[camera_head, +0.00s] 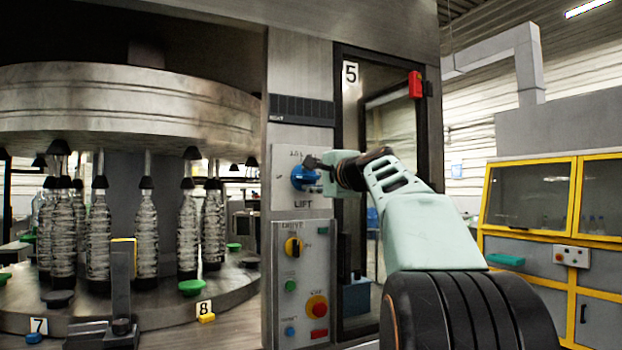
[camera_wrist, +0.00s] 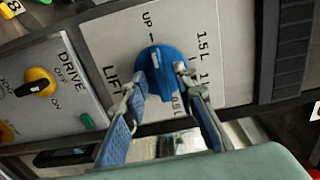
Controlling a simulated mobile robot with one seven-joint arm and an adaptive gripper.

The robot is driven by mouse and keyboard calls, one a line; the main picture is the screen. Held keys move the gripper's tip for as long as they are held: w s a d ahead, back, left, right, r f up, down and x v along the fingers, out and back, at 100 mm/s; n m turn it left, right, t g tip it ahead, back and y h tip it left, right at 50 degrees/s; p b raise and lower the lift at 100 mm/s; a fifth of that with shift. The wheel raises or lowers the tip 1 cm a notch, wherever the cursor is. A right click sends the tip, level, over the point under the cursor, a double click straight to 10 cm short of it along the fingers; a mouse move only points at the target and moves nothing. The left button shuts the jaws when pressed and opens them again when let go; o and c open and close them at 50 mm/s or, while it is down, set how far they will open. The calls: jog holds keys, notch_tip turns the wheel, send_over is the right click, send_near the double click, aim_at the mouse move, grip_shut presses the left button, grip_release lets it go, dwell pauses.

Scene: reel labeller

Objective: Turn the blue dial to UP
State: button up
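The blue dial (camera_head: 301,178) sits on the upper light-grey panel marked LIFT.
Below is the DRIVE panel with a yellow-black switch (camera_head: 293,247), a green button (camera_head: 291,286) and a red-yellow emergency stop (camera_head: 317,306). A door frame with a red box (camera_head: 415,84) stands right. A carousel of bottles (camera_head: 146,235) is left.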

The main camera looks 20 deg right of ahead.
jog(key=s, duration=1.2)
jog(key=shift+d, duration=0.2)
